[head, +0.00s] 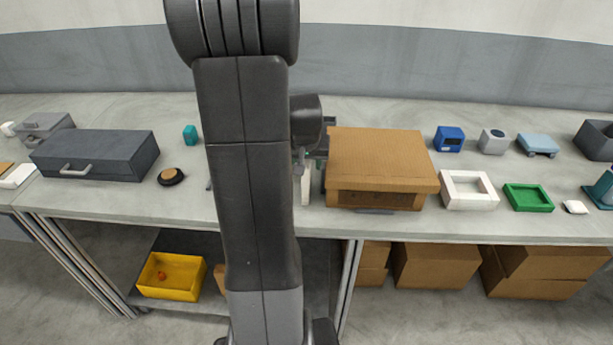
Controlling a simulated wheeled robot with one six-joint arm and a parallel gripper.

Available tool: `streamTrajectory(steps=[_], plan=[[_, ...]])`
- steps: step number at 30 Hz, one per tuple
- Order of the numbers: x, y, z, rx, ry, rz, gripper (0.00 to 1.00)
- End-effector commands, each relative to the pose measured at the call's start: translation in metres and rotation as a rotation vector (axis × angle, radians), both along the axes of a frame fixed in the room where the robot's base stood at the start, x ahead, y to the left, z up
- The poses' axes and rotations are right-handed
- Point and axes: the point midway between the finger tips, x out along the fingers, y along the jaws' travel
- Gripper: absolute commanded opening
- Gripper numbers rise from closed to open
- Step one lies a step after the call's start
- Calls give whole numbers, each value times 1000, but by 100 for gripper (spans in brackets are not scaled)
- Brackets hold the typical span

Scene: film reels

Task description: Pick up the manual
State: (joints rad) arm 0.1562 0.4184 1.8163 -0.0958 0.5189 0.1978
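I cannot make out a manual for certain in the head view. My gripper (301,168) is mostly hidden beside the arm, just left of the cardboard box. Its fingers are not clear, and I cannot tell whether it holds anything.
On the grey table (110,205), a dark drawer box (98,155) and a round dark item (171,177) sit left. Right of the cardboard box are a white tray (468,203), a green tray (528,210) and a blue device (449,139). A yellow bin (170,291) is below.

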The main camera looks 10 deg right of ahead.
Motion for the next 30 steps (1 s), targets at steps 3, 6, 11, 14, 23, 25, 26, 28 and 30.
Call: streamTrajectory(steps=[3,6,11,14,23,25,26,28,30], plan=[[0,0,-1,0,0,0,44],[0,0,-2,0,0,0,44],[0,0,-4,0,0,0,44],[0,0,-5,0,0,0,44],[0,0,-5,0,0,0,44],[0,0,-5,0,0,0,30],[0,0,-5,0,0,0,24],[0,0,-5,0,0,0,10],[0,0,-5,0,0,0,0]])
